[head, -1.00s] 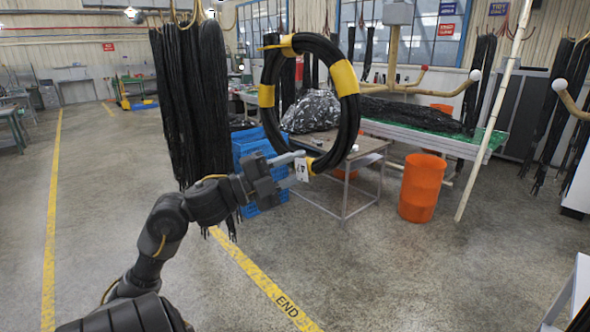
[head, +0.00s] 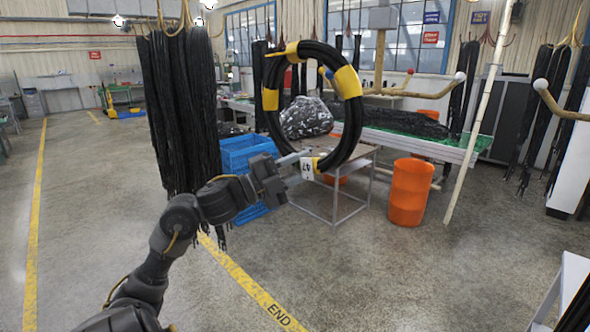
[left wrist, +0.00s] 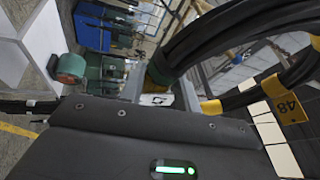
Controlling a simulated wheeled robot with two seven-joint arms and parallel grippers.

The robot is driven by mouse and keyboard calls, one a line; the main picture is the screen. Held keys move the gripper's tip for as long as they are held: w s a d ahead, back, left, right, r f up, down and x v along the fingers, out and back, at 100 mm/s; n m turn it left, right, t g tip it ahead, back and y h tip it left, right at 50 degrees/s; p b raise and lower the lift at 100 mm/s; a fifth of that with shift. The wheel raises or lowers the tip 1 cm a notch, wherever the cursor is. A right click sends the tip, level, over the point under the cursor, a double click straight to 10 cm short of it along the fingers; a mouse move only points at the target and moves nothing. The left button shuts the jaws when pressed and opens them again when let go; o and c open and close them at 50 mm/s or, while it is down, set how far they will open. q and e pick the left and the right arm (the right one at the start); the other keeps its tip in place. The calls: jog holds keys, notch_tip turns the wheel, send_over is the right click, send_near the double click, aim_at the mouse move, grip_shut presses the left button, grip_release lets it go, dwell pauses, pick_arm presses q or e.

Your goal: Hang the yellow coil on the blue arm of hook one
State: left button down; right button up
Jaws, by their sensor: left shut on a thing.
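The yellow coil, a black hose ring with yellow bands (head: 271,99), hangs upright in the head view. My left gripper (head: 300,165) is shut on its lower edge, beside a white number tag. In the left wrist view the black hose (left wrist: 225,40) passes the fingers (left wrist: 155,92), and a yellow tag reads 48. A wooden hook post (head: 380,60) stands behind, with a red-tipped arm and a white-tipped arm (head: 430,92) to the right. A small blue tip (head: 328,73) shows through the ring's upper opening; the ring partly hides its arm. The coil appears in front of it.
A thick black hose bundle (head: 185,110) hangs left of the coil. A metal table (head: 335,190), blue crates (head: 238,152) and an orange barrel (head: 410,192) stand behind. A pale slanted pole (head: 475,135) and another white-tipped hook (head: 541,84) are to the right.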

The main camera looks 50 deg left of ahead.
pick_arm(q)
jog(key=shift+w, duration=5.95)
notch_tip(320, 180, down, 6)
jog(key=w+b, duration=0.2)
jog(key=b, duration=0.2)
jog(key=shift+w+f, duration=0.15)
jog(key=shift+w, duration=0.25)
jog(key=shift+a+f+b, duration=0.1)
jog(key=shift+a+b, duration=0.05)
jog(key=shift+b, duration=0.15)
jog(key=c, duration=0.9)
grip_release()
jog(key=shift+c, duration=0.2)
jog(key=b+v, duration=0.5)
jog(key=v, duration=0.5)
jog(key=shift+s, duration=0.4)
